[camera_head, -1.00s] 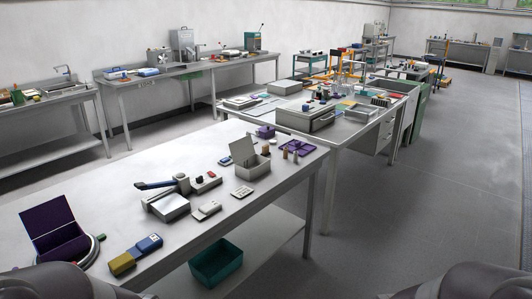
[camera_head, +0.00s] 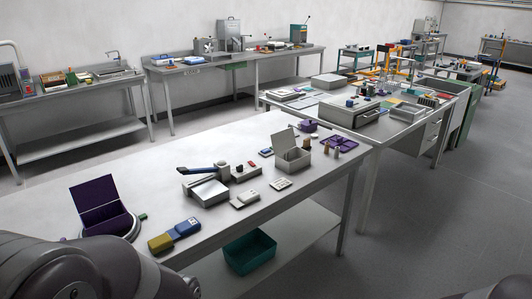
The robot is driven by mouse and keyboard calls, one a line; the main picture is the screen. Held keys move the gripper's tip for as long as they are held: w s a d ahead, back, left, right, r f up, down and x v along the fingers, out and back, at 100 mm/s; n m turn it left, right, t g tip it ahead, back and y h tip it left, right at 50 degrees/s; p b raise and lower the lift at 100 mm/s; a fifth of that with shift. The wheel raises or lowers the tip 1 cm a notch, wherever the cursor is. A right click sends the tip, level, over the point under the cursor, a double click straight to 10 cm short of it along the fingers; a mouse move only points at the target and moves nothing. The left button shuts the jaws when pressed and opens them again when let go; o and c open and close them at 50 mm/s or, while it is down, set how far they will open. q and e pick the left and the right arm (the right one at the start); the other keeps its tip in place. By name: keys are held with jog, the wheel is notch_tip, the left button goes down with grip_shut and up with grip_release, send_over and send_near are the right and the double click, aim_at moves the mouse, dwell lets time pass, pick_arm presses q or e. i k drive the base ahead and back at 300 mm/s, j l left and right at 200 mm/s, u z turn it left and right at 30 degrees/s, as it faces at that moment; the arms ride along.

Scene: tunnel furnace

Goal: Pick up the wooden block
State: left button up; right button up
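I cannot make out for sure which thing is the wooden block. Small brown wooden-looking pieces (camera_head: 337,151) stand on the near table beside a purple tray, and another brown piece (camera_head: 307,144) is at the open grey box. They are too small to tell their shape well. Neither gripper is in view; only dark parts of my arms show at the bottom left and bottom right corners.
The near white table (camera_head: 140,178) carries a purple open case (camera_head: 100,203), a yellow-blue meter (camera_head: 175,234), a lever device (camera_head: 207,190), an open grey box (camera_head: 292,155) and a purple tray (camera_head: 312,140). A teal bin (camera_head: 249,252) sits below. Floor at right is clear.

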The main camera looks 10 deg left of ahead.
aim_at(306, 146)
jog(key=i+l, duration=0.2)
jog(key=i, duration=0.3)
jog(key=i+l+u, duration=0.15)
jog(key=i, duration=0.35)
jog(key=i+l, duration=0.35)
jog(key=i, duration=0.15)
jog(key=i+l+u, duration=0.15)
jog(key=i, duration=0.3)
jog(key=l, duration=0.1)
